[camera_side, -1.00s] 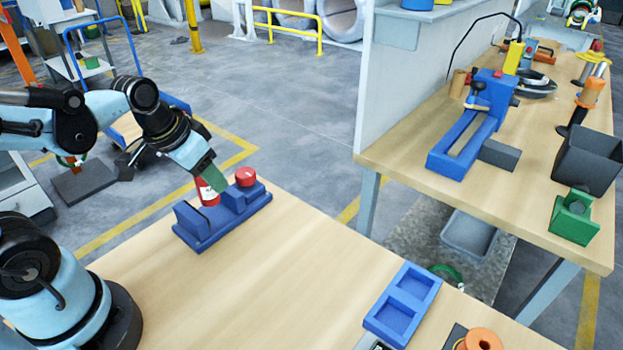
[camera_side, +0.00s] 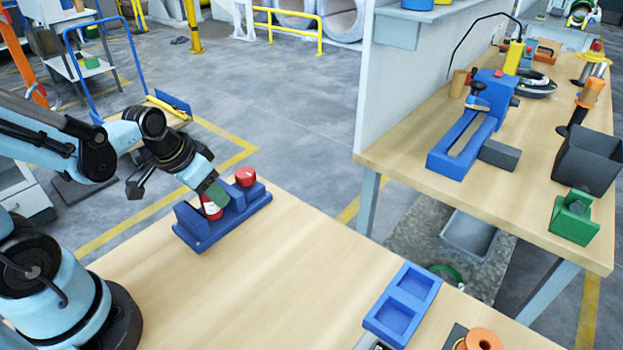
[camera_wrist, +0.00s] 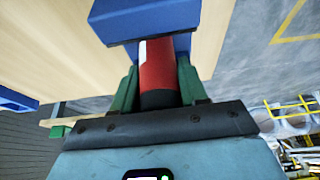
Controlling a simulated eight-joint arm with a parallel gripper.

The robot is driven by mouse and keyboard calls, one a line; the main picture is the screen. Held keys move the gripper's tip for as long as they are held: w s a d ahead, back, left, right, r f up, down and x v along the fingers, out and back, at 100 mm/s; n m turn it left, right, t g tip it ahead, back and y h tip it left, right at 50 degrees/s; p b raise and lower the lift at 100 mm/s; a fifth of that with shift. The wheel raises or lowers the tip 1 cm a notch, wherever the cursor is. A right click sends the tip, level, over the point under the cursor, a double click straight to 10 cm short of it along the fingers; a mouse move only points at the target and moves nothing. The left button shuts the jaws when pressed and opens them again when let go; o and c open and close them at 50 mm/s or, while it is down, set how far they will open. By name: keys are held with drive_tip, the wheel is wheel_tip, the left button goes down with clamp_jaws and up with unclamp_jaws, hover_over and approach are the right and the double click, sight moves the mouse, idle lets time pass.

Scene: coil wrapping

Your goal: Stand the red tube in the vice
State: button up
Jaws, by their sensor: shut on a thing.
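The red tube (camera_side: 211,209) with a white label shows between the two upright blocks of the blue vice (camera_side: 205,241). My gripper (camera_side: 214,192) has green fingers and reaches down at a slant to the tube's upper part. In the wrist view the fingers of my gripper (camera_wrist: 158,88) are shut on the red tube (camera_wrist: 158,72), one on each side. The tube's far end is hidden behind a blue block of the vice (camera_wrist: 145,20). I cannot tell whether its lower end touches the vice's base. A red knob (camera_side: 245,176) tops the vice's right end.
The vice stands near the far edge of the wooden table (camera_side: 270,285). The tabletop's middle is clear. A blue two-pocket tray (camera_side: 402,304) and an orange spool (camera_side: 482,340) lie at the right. A second bench (camera_side: 400,155) with tools stands beyond.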

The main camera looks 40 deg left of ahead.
sight(192, 210)
drive_tip(key=o, duration=1.1)
drive_tip(key=shift+f, duration=0.15)
drive_tip(key=shift+v, duration=6.05)
drive_tip(key=w+d+t, duration=0.1)
drive_tip(key=w+d+f, duration=0.1)
drive_tip(key=w+d, duration=0.1)
drive_tip(key=w+d+f+t, duration=0.1)
drive_tip(key=d, duration=0.1)
drive_tip(key=shift+w+f+t, duration=0.1)
drive_tip(key=shift+w+t, duration=0.2)
